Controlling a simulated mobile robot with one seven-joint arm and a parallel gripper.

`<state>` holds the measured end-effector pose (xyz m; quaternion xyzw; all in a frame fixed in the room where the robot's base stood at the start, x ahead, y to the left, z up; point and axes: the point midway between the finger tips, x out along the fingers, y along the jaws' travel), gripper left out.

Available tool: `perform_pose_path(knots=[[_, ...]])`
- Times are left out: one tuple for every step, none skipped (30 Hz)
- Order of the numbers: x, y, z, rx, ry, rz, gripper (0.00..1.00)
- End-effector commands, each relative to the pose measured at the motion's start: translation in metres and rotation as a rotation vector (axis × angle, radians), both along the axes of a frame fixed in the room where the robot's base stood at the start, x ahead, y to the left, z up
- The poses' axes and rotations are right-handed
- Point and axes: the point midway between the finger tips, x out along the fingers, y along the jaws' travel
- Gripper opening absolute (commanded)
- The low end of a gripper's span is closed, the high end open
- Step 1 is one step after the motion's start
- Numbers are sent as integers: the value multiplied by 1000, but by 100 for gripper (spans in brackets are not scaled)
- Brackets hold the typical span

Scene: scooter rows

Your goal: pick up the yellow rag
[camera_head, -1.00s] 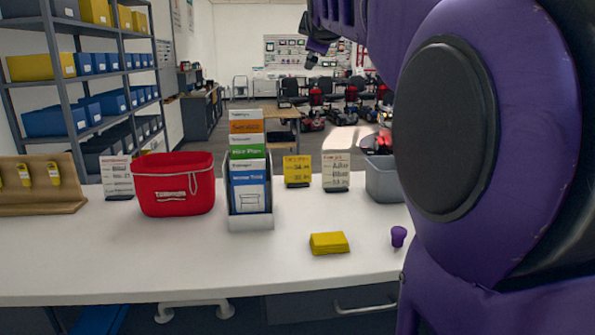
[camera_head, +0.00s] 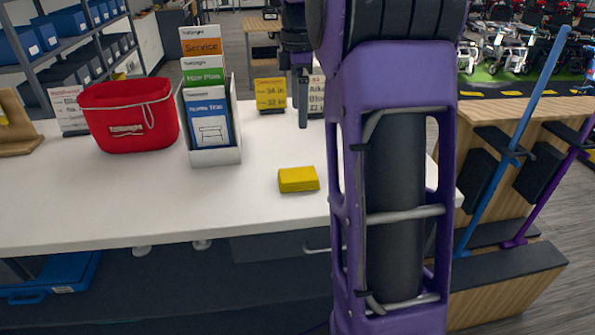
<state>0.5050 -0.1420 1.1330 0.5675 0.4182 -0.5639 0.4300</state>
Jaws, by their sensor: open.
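The yellow rag (camera_head: 298,179) lies folded flat on the white counter (camera_head: 120,205), right of the middle and near the front edge. My gripper (camera_head: 301,100) hangs above the counter, beyond and above the rag in the picture, in front of the small sign cards. Its dark fingers point down and hold nothing that I can see. It is apart from the rag. My purple arm covers the counter's right part.
A red basket (camera_head: 130,118) and a white leaflet holder (camera_head: 215,155) stand left of the rag. A yellow sign (camera_head: 270,95) and a white sign (camera_head: 316,98) stand behind. Counter around the rag is clear. A wooden rack with a blue cane (camera_head: 515,130) stands at right.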

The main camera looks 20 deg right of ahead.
Motion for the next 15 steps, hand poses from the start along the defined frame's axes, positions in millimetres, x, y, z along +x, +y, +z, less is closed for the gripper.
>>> perform_pose_path(knots=[[-2,0,-4,8,11,3,100],[-3,0,-7,11,16,5,100],[-4,0,-13,14,19,6,100],[-4,0,-18,14,20,6,100],[-4,1,-24,14,21,6,100],[-4,1,-33,14,21,6,100],[-4,1,-39,13,21,6,100],[-4,1,-46,13,21,6,100],[-4,1,-55,13,21,6,100],[-4,1,-62,13,20,6,100],[-4,1,-68,13,21,6,100],[-4,1,-77,13,19,5,100],[-4,1,-84,13,20,5,100],[-4,1,-90,13,19,5,100],[-4,0,-97,13,19,5,100]])
